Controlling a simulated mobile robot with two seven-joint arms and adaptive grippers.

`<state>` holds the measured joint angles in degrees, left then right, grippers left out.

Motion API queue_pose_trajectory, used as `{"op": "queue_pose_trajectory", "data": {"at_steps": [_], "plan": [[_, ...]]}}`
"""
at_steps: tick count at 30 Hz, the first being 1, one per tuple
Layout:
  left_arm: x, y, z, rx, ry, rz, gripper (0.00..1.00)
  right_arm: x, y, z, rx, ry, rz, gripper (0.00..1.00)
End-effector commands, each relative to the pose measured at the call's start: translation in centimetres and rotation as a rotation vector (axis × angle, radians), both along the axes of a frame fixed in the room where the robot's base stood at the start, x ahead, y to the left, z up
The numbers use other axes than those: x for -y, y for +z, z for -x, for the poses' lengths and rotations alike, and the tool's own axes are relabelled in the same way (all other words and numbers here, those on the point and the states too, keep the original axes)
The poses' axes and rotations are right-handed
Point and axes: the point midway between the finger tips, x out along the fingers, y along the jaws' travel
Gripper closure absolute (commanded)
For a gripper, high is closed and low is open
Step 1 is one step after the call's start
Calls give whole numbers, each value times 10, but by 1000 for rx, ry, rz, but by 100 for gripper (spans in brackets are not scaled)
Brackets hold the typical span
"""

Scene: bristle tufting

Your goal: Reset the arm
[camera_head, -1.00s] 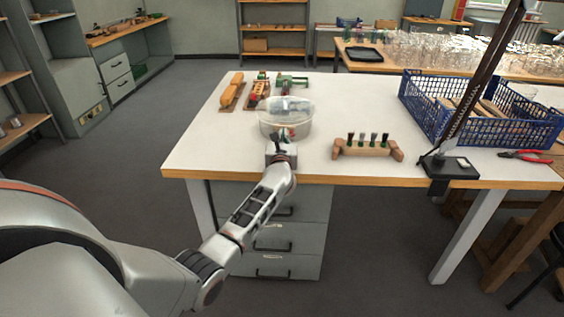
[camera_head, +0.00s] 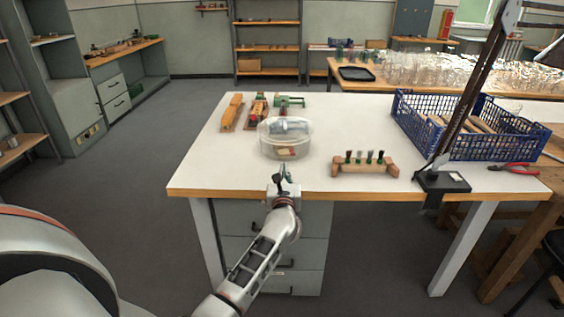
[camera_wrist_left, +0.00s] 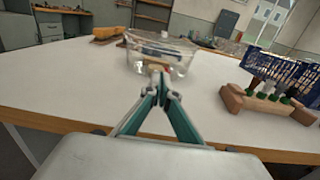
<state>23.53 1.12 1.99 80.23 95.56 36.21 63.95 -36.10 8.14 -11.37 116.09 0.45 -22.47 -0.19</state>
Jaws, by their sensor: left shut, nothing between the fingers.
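My left gripper (camera_head: 282,175) is shut and empty at the table's front edge, just in front of the clear round tub. In the left wrist view its fingertips (camera_wrist_left: 158,85) meet in front of the tub (camera_wrist_left: 160,52). The clear plastic tub (camera_head: 285,138) stands upright on the white table (camera_head: 330,120), with something reddish-brown low inside or behind its wall. A gap shows between the fingertips and the tub in the head view. My right gripper is not in view.
A wooden stand with several dark-tipped brushes (camera_head: 365,166) sits right of the tub. Wooden tools (camera_head: 232,112) lie behind left. The front left of the tabletop is clear.

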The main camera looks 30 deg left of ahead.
Motion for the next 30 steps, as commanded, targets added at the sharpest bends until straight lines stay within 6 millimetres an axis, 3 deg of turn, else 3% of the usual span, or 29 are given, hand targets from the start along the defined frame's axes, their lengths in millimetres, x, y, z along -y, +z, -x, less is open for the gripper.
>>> {"op": "queue_pose_trajectory", "data": {"at_steps": [6, 13, 17, 20, 23, 26, 30], "plan": [[12, 0, 20, 1, 0, 1, 100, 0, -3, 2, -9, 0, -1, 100], [14, -1, 23, -2, -1, -3, 100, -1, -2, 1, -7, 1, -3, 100], [21, -1, 33, -40, -27, -125, 100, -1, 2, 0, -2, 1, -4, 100], [41, -4, 53, -123, -86, -392, 100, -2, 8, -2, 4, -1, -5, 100], [78, -15, 82, -241, -181, -787, 100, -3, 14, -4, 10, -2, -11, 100], [123, -37, 119, -359, -290, -1215, 100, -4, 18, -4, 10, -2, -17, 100], [181, -84, 181, -487, -447, -1793, 100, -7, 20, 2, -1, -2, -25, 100]]}}
